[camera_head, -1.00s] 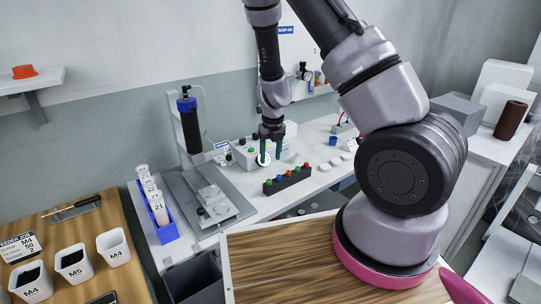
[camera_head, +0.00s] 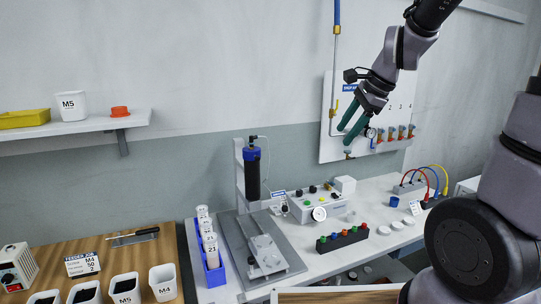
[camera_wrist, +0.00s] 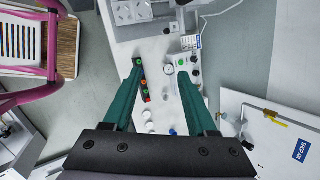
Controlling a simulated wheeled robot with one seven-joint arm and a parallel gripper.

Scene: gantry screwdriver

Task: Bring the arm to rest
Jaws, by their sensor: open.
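My gripper (camera_head: 350,126) is raised in front of the white wall panel at the right of the head view, above the workbench. Its two green fingers are apart with nothing between them. In the wrist view my gripper (camera_wrist: 160,82) looks down past its open fingers onto the bench. My arm reaches in from the upper right of the head view.
The panel (camera_head: 328,110) carries a gauge and several orange-tipped fittings. Below are a control box (camera_head: 318,208), a black block with coloured buttons (camera_head: 342,240) and a screwdriver stand (camera_head: 240,190). White bins (camera_head: 124,288) stand on the wooden table.

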